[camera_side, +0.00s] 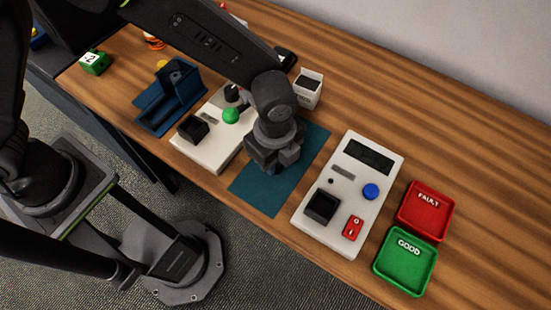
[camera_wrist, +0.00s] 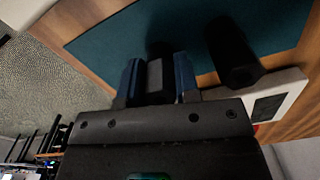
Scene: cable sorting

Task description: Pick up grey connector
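My gripper (camera_side: 272,160) is low over the teal mat (camera_side: 262,201) between the two white panels in the side view. In the wrist view, its two blue-tipped fingers (camera_wrist: 159,80) stand on either side of a dark grey block (camera_wrist: 160,76), apparently the grey connector, and seem to press on both its sides. A dark patch lies on the mat just beyond it; I cannot tell whether the block touches the mat. In the side view the gripper hides the block. A black cylinder (camera_wrist: 234,55) stands to the right of the fingers in the wrist view.
A white panel with a green button (camera_side: 231,116) is left of the mat. Another with a blue button (camera_side: 371,191) is right. Beyond are red FAULT (camera_side: 426,211) and green GOOD (camera_side: 405,262) trays. A blue holder (camera_side: 171,100) and small white box (camera_side: 308,91) stand nearby.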

